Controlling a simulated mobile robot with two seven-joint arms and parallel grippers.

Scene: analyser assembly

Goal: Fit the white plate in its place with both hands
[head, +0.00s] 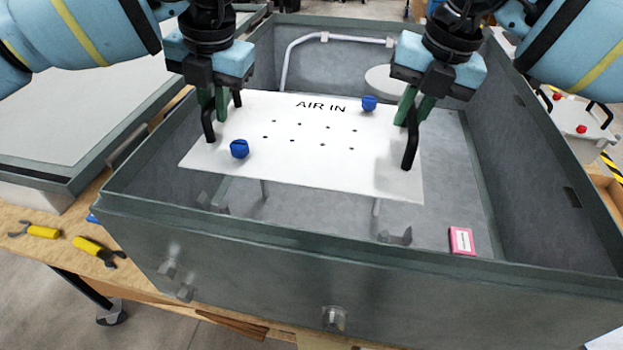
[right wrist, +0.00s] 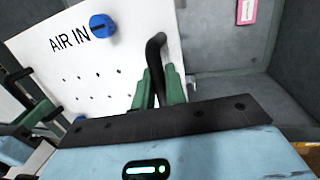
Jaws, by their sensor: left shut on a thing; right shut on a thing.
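The white plate (head: 315,170) is marked AIR IN, with several small holes, two blue knobs (head: 239,149) and a black handle at each side. It is held inside the grey metal box (head: 250,245), tilted, with gaps and brackets visible below its front edge. My left gripper (head: 214,108) is shut on the left black handle (head: 209,128). My right gripper (head: 412,112) is shut on the right black handle (head: 411,150). In the right wrist view the green fingers (right wrist: 160,90) close around the handle (right wrist: 156,55), and the plate (right wrist: 100,60) spreads to the left.
A pink-edged label block (head: 462,241) lies on the box floor at right. A white pipe (head: 300,45) and a round white part (head: 385,80) are at the back. Brackets (head: 395,238) stand near the front wall.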

